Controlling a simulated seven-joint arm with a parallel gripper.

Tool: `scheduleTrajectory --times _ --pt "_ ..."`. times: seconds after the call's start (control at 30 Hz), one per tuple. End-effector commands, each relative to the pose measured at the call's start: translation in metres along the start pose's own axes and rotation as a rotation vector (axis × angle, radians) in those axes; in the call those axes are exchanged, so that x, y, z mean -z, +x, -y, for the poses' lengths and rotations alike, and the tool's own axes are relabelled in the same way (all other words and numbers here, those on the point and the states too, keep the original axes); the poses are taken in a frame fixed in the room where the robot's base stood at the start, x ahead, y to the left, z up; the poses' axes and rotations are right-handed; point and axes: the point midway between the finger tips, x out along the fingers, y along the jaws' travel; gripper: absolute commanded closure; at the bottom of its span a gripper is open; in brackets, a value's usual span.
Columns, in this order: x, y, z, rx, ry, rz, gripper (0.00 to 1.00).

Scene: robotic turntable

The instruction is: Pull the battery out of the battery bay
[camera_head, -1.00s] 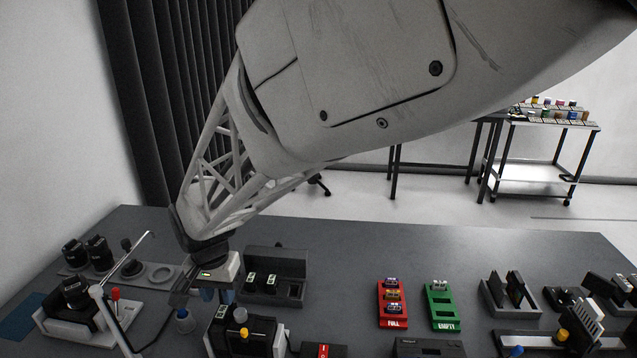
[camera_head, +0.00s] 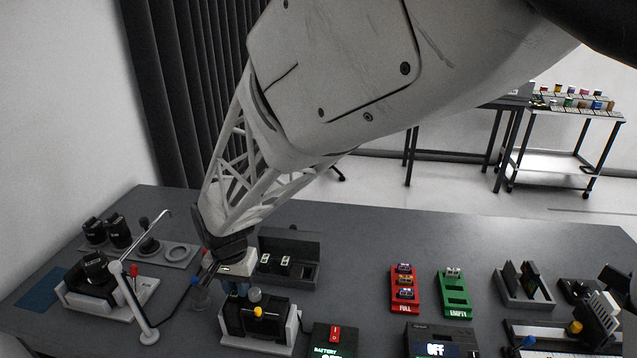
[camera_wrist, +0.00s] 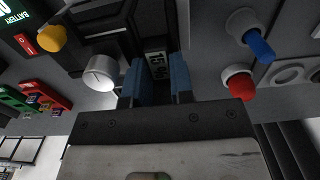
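My gripper (camera_head: 238,289) is low over the left part of a black device in a light frame (camera_head: 262,322), the likely battery bay. The device has a yellow knob and a grey knob. In the wrist view my two blue fingertips (camera_wrist: 158,82) stand either side of a narrow dark block with a pale numbered label (camera_wrist: 157,62), likely the battery. The block nearly fills the gap. Whether the fingers press on it is not clear. Its lower part is hidden.
A box with two labelled dark blocks (camera_head: 304,275) stands behind the device. A thin bent rod on a white post (camera_head: 139,305) stands close at left. Red and green racks stand further right.

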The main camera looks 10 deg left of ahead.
Motion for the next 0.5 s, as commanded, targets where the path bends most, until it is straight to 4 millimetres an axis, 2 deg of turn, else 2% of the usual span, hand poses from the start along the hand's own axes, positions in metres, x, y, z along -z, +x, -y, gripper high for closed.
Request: scheduleTrajectory --times 0.5 --pt "0.0001 -0.0078 0.0002 0.001 0.000 0.000 1.00"
